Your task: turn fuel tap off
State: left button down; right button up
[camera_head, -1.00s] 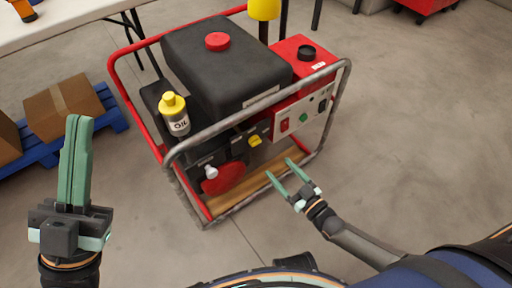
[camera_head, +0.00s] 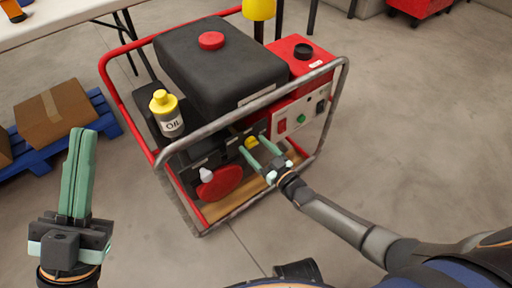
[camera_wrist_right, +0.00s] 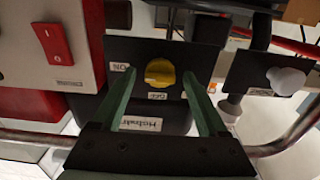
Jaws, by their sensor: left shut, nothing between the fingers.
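The fuel tap is a yellow knob (camera_head: 251,142) on a dark plate at the front of the generator (camera_head: 216,75). In the right wrist view the yellow knob (camera_wrist_right: 160,72) sits between an "ON" label on its left and another small label below it. My right gripper (camera_head: 258,146) is open, with its green fingers pointing at the knob. In the right wrist view its fingertips (camera_wrist_right: 158,84) lie on either side of the knob; contact cannot be told. My left gripper (camera_head: 82,135) is shut and empty, upright at the left, away from the generator.
A grey and red tube frame (camera_head: 225,121) surrounds the generator. A white knob (camera_wrist_right: 286,80) is right of the tap in the wrist view, and a red switch (camera_wrist_right: 53,44) is to its left. A cardboard box (camera_head: 55,113) rests on a blue pallet.

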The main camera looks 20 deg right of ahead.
grip_shut()
dwell(0.4)
jog(key=n+p, duration=0.1)
jog(key=n, duration=1.2)
jog(key=shift+a+f, duration=0.1)
jog(key=n, duration=0.4)
jog(key=shift+n+b, duration=0.4)
dwell(0.6)
grip_release()
